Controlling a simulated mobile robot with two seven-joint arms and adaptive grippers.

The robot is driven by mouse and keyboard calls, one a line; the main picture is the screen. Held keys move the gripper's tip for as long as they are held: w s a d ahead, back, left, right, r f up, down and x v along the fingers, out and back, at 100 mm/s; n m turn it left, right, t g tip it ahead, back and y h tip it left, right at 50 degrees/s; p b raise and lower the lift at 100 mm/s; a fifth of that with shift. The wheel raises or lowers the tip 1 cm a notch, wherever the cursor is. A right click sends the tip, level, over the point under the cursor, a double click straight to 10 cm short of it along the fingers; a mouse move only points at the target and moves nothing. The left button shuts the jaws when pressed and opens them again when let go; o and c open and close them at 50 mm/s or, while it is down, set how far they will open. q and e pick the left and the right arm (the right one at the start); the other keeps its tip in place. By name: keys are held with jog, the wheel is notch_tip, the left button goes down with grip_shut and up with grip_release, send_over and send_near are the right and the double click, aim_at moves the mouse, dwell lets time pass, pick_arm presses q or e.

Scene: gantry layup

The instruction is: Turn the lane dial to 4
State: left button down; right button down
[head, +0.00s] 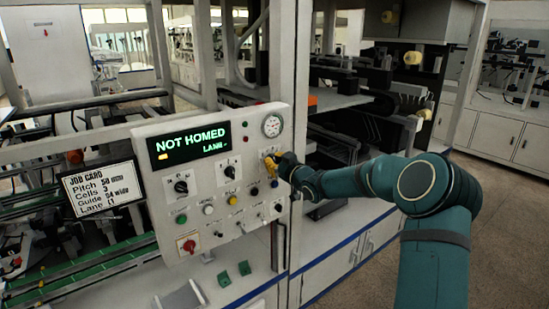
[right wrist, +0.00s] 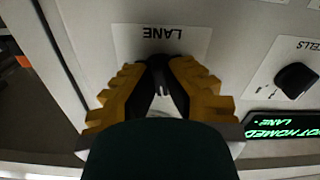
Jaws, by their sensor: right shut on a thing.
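The lane dial is a black knob (right wrist: 160,72) under an upside-down "LANE" label in the right wrist view. My right gripper (right wrist: 160,88) is shut on it, with a yellow-brown stepped finger on each side. In the head view my right gripper (head: 273,162) is at the right side of the control panel (head: 160,225) and hides most of the dial. The dial's setting cannot be read. The display (head: 190,145) reads "NOT HOMED" and "LANE" with a small mark like a dash. My left gripper is not in view.
Two other black dials, a left one (head: 181,187) and a middle one (head: 230,172), sit beside the lane dial. Several buttons and a red switch (head: 188,246) lie below. A gauge (head: 271,126) is above. A job card (head: 100,189) stands left of the panel.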

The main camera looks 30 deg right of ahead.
jog(key=m+p, duration=0.1)
jog(key=m, duration=0.1)
jog(key=m+p, duration=0.1)
jog(key=m, duration=0.2)
jog(key=shift+r+m, duration=0.3)
jog(key=shift+r, duration=0.1)
dwell(0.3)
jog(key=c, duration=1)
grip_release()
jog(key=shift+w, duration=0.1)
jog(key=shift+c, duration=0.2)
jog(key=shift+w+a+f, duration=0.1)
jog(key=shift+f, duration=0.15)
jog(key=s+d, duration=0.1)
jog(key=s, duration=1.1)
jog(key=shift+f, duration=0.1)
